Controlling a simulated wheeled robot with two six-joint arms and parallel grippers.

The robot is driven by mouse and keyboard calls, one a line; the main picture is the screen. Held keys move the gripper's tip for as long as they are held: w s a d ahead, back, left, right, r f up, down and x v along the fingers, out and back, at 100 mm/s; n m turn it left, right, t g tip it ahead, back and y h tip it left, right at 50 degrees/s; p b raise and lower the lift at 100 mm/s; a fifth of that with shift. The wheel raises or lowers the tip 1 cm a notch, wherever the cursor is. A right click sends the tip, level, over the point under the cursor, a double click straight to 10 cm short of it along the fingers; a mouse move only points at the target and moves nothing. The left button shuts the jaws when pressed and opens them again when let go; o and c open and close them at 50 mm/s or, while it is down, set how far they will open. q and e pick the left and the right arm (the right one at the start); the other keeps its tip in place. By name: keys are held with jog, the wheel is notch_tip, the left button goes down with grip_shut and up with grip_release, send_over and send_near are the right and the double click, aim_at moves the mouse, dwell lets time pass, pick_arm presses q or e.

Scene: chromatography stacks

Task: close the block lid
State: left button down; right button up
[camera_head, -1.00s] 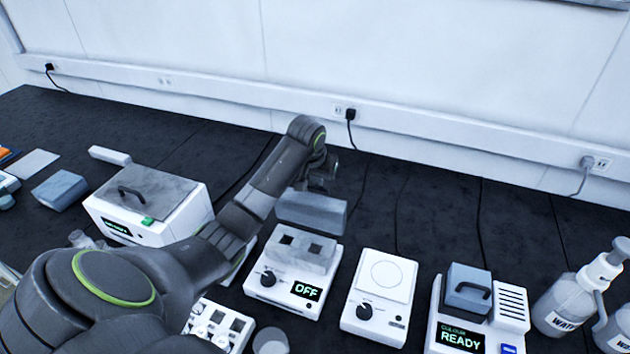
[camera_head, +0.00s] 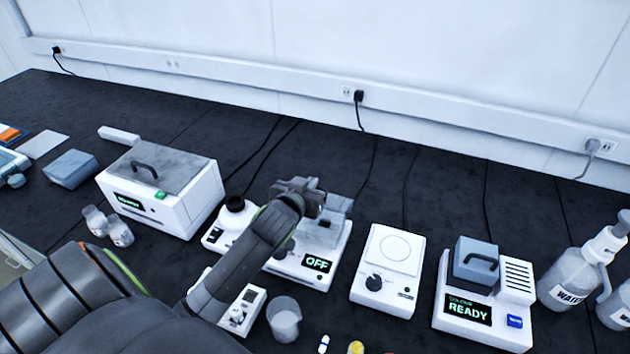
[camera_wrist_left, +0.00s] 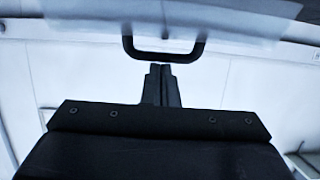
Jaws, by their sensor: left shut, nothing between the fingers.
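The white block heater (camera_head: 285,268) with the "OFF" display stands at the middle of the bench. Its grey metal block (camera_head: 322,232) is partly behind my left arm. A pale grey panel (camera_head: 340,205), which looks like the block lid, shows at the back of it; its angle is hard to tell. My left gripper (camera_head: 318,195) is shut and empty over the heater, close to this panel. In the left wrist view the shut fingers (camera_wrist_left: 162,72) point at a dark handle (camera_wrist_left: 163,56) on a pale panel. The tips are at the handle's bar; I cannot tell whether they touch.
A white box with a grey handled lid (camera_head: 165,190) stands left. A white plate device (camera_head: 385,275) and a "READY" device (camera_head: 480,300) stand right. A beaker (camera_head: 284,320) is in front. The dark bench behind is largely clear.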

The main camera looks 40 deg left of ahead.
pick_arm(q)
jog(key=s+d+f+t+y+b, duration=0.1)
jog(key=s+f+t+b, duration=0.3)
jog(key=b, duration=0.5)
jog(key=shift+s+f, duration=0.2)
jog(key=shift+s, duration=0.25)
jog(key=shift+d, duration=0.1)
notch_tip(320, 180, up, 4)
jog(key=p, duration=0.4)
jog(key=f+b+v, duration=0.1)
jog(key=b+v, duration=0.1)
jog(key=v, duration=0.7)
